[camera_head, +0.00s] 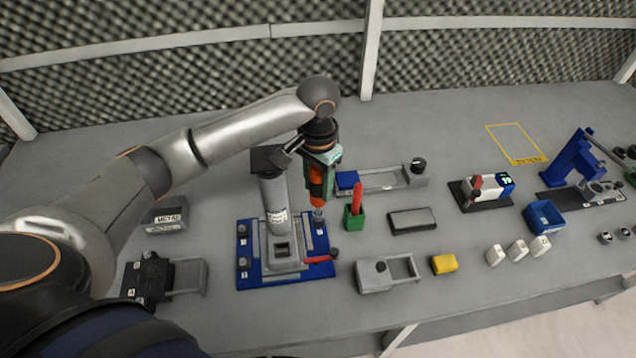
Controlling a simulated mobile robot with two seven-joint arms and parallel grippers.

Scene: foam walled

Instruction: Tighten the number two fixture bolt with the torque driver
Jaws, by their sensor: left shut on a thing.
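The fixture is a blue base plate (285,279) with a grey upright cylinder (275,199) standing on a grey block. Dark bolts with small white number labels sit along its left and right edges. My left gripper (320,158) is shut on the torque driver (317,186), which has an orange body and a green upper part. The driver points down, its tip over the right side of the fixture near a bolt there. I cannot tell whether the tip touches the bolt, or read that bolt's number. My right gripper is not in view.
A green holder (354,217) with a red item stands right of the fixture. A dark flat pad (412,221), a yellow block (444,263) and a grey clamp-like device (378,274) lie nearby. A blue bin (543,216) is further right. The back of the table is clear.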

